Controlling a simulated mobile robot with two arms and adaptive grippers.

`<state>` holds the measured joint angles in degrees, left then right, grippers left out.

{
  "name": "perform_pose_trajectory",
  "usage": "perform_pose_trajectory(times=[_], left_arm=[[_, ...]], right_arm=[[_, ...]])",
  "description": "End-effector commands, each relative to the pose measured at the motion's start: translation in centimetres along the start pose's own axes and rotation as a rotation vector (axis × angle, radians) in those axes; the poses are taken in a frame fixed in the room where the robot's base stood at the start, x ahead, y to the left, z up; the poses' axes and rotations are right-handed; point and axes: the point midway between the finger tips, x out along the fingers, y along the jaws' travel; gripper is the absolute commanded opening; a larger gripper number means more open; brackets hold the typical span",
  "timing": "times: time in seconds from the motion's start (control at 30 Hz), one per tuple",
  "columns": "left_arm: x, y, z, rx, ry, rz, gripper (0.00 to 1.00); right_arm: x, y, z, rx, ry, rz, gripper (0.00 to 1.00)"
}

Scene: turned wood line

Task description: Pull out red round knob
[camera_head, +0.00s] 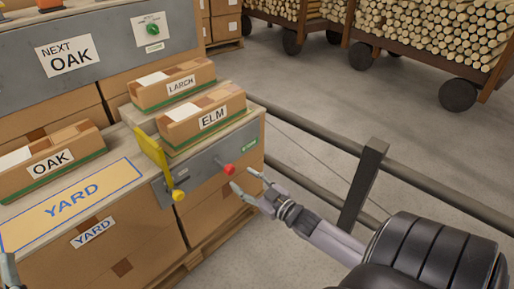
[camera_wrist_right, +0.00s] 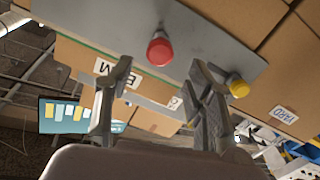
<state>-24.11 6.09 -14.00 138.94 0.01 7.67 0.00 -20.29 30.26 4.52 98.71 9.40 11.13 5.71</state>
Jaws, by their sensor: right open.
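The red round knob (camera_head: 229,169) sits on the grey panel (camera_head: 208,163) on the front of the box stack. In the right wrist view the red knob (camera_wrist_right: 160,51) shows beyond and between my fingers. My right gripper (camera_head: 242,179) is open and empty, just right of the knob in the head view, its fingers pointing toward the panel. In the right wrist view the two fingers (camera_wrist_right: 160,75) stand apart on either side of the knob; I see no contact. A sliver of what seems to be my left gripper (camera_head: 9,272) shows at the lower left edge; its jaws are cut off.
Boxes marked ELM (camera_head: 203,119), LARCH (camera_head: 172,85) and OAK (camera_head: 50,160) lie on top.

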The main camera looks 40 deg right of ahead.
Motion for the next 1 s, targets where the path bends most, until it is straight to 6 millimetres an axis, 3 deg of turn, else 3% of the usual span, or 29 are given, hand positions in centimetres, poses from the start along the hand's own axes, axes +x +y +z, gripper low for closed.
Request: perform_pose_trajectory(times=[0.1,0.33,1.0], left_arm=[[0.0,0.0,0.0,0.0,0.0,0.0,0.4],[0.0,0.0,0.0,0.0,-0.001,0.0,0.4],[0.0,0.0,0.0,0.0,-0.001,0.0,0.4]], right_arm=[[-2.4,-0.1,0.1,0.001,-0.003,-0.001,0.49],[-4.8,0.0,0.0,0.001,-0.001,0.001,0.49],[-5.1,-0.1,-0.1,0.002,0.003,-0.001,0.49]])
